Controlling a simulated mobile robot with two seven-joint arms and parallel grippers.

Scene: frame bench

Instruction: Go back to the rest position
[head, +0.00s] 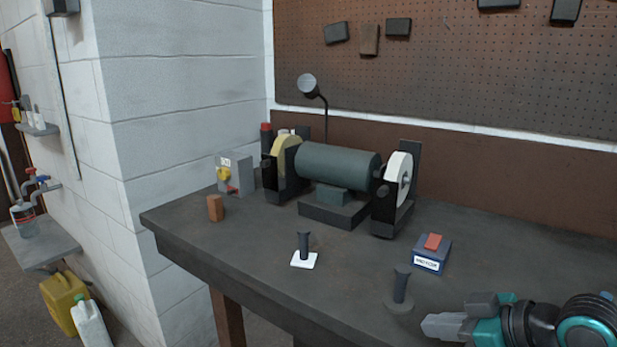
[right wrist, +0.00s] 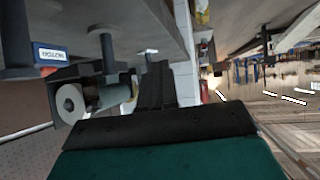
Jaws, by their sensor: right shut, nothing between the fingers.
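My right gripper (head: 436,325) comes in from the lower right in the head view, over the bench's front right part. Its fingers are together with nothing between them. In the right wrist view the shut fingers (right wrist: 156,85) point away from the camera, empty. The gripper is beside a dark post on a round grey base (head: 401,290), apart from it as far as I can tell. My left gripper is not in view.
A bench grinder (head: 338,165) stands at the back of the dark bench (head: 200,235). A dark post on a white square (head: 303,247), a blue box with a red top (head: 431,257), a brown block (head: 215,208) and a grey switch box (head: 237,172) stand around it.

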